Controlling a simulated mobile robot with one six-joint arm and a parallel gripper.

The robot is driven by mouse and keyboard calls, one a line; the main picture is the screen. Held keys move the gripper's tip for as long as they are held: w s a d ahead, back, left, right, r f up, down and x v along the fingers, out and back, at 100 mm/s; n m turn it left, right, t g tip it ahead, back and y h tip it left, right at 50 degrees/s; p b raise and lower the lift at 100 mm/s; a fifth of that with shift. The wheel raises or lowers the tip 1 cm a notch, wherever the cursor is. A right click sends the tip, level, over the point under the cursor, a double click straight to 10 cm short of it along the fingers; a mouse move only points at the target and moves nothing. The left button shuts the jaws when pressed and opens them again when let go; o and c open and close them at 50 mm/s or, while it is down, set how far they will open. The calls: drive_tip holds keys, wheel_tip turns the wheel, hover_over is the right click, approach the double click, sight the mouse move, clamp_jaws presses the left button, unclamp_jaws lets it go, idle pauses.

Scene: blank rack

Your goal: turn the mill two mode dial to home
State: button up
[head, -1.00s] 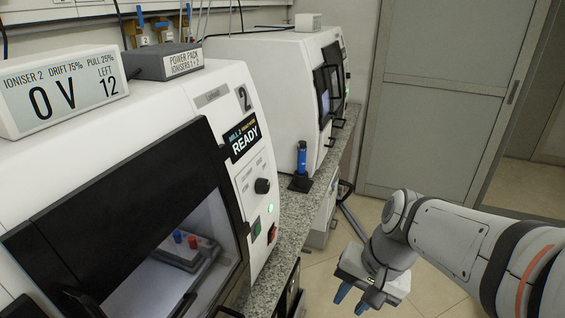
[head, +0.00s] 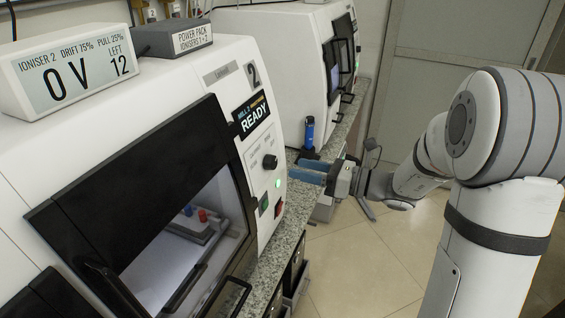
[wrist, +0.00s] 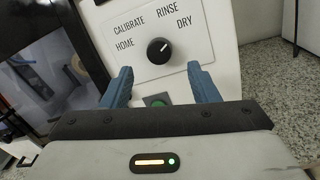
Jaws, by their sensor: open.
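Mill two (head: 222,62) is the white machine marked 2, and its screen (head: 251,115) reads READY. Its mode dial (head: 270,162) is a black round knob on the front panel. In the wrist view the dial (wrist: 158,51) has HOME, CALIBRATE, RINSE and DRY printed around it. A small pale mark on the knob points up and right, seemingly toward DRY. My gripper (head: 292,172) is open and empty, its blue fingers pointing at the panel. In the wrist view the fingertips (wrist: 160,68) lie either side of and slightly below the dial, apart from it.
Below the dial are a green lit lamp (head: 277,183), a green button (head: 264,203) and a red switch (head: 279,208). The mill's dark-framed window (head: 130,165) is at left. A blue tool stands upright (head: 309,133) on the bench behind my gripper. Open floor (head: 360,265) lies right.

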sight(275, 163)
drive_tip(key=x, duration=0.5)
drive_tip(key=shift+a+p, duration=0.3)
drive_tip(key=shift+a, duration=0.1)
drive_tip(key=shift+c, duration=0.4)
drive_tip(key=c, duration=0.9)
